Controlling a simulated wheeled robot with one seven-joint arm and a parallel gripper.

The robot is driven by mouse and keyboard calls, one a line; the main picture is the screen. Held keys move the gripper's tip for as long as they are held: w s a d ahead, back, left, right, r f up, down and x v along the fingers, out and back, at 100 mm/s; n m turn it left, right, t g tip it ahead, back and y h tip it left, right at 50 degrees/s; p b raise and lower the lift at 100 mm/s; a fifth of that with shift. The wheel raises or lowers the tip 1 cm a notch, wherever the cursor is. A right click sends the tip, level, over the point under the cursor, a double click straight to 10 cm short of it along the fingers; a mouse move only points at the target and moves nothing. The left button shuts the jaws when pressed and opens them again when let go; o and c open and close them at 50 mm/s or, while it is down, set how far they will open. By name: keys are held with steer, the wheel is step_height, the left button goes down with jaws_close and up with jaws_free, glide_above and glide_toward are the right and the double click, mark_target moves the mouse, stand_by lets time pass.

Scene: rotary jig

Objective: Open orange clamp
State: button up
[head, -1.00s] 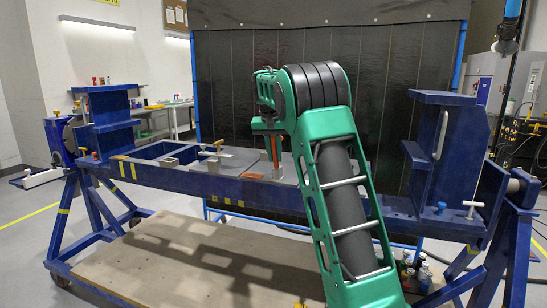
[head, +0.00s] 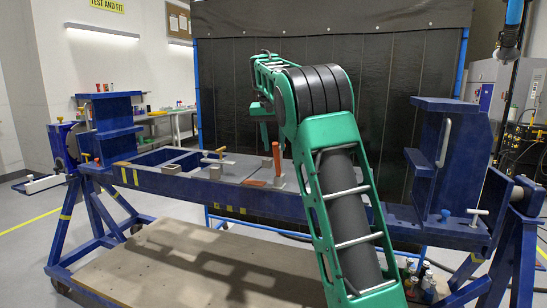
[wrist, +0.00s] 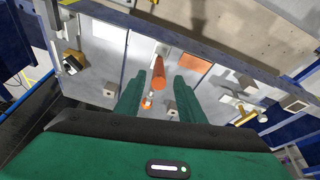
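The orange clamp has an upright orange handle (head: 276,158) on the blue jig beam, beside a small grey block. In the wrist view the orange handle (wrist: 158,72) points up between and beyond my fingertips, with a small orange-tipped part near its foot. My gripper (wrist: 159,88) is open and empty, its two green fingers apart on either side of the handle's line of sight. In the head view my gripper (head: 267,128) hangs above and behind the handle, apart from it. The arm partly hides the gripper there.
A flat orange plate (head: 257,183) lies on the beam near the clamp. Another clamp with a yellow-orange tip (head: 215,154) stands to the left. Blue uprights (head: 108,120) rise at both beam ends. A wooden platform (head: 190,260) lies below. A dark curtain hangs behind.

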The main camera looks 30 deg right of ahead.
steer(key=shift+v, duration=1.3)
steer(key=s+a+f+n+t+y, duration=0.1)
steer(key=s+a+f+n, duration=0.2)
steer(key=s+a+f, duration=0.6)
steer(key=s+a+f+n+y, duration=0.1)
steer(key=s+a+f+n, duration=0.2)
steer(key=s+a+f, duration=0.65)
steer(key=s+a+f+n+t+y, duration=0.15)
steer(key=s+a+f, duration=0.35)
steer(key=s, duration=0.8)
steer(key=s+d+m+g, duration=0.4)
steer(key=s+d, duration=0.7)
steer(key=s, duration=0.4)
steer(key=shift+s+f+m+g, duration=0.35)
steer(key=shift+s+m, duration=0.05)
steer(key=shift+m, duration=0.35)
steer(key=shift+h, duration=0.25)
